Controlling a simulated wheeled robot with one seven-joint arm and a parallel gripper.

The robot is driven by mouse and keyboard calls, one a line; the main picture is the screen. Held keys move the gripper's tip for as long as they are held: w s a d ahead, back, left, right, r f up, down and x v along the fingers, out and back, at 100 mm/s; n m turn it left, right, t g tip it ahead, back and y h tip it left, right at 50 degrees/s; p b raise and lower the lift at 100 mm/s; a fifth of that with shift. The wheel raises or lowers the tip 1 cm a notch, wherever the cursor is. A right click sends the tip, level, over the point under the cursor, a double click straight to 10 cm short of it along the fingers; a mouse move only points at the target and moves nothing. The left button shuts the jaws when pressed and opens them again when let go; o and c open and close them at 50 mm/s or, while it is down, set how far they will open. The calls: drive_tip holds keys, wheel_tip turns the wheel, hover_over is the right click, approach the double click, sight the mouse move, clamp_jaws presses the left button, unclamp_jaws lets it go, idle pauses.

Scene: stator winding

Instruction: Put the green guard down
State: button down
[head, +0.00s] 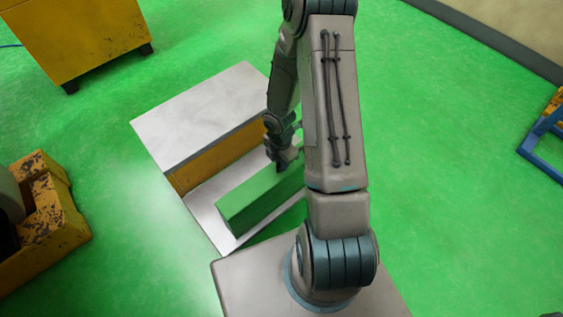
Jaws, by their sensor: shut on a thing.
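The green guard (250,204) is a long green block. It lies at a slant over the low light-grey ledge (207,214) of a grey and yellow stand, in the middle of the head view. Its right end is hidden behind my arm. My gripper (281,165) points down at the guard's upper edge, near the yellow face of the stand. It is shut on the guard; the fingertips are small and partly hidden. I cannot tell whether the guard rests on the ledge or is held just above it.
The stand's higher grey top (200,112) is bare. A yellow cabinet (85,40) stands at the upper left, and a worn yellow fixture (42,215) at the left edge. A blue frame (540,135) is at the right edge. The green floor between them is clear.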

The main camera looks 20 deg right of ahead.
drive_tip(key=c, duration=1.5)
unclamp_jaws()
drive_tip(key=shift+o, duration=0.2)
drive_tip(key=s+r+m+h+p, duration=0.1)
drive_tip(key=r+m+p, duration=0.15)
drive_tip(key=r, duration=0.65)
drive_tip(key=s+r+m+p, duration=0.1)
drive_tip(key=r+m, duration=0.3)
drive_tip(key=r, duration=0.5)
drive_tip(key=s+r+m+h+p, duration=0.15)
drive_tip(key=r+m, duration=0.25)
drive_tip(key=r, duration=0.4)
drive_tip(key=s+a+r+m+t+y, duration=0.2)
drive_tip(key=s+a+r+m, duration=0.3)
drive_tip(key=s+r+m, duration=0.4)
wheel_tip(320, 180, up, 2)
drive_tip(key=shift+s+a+r+m+y, duration=0.15)
drive_tip(key=shift+s+m+y, duration=0.2)
drive_tip(key=shift+m, duration=0.7)
drive_tip(key=shift+w, duration=0.1)
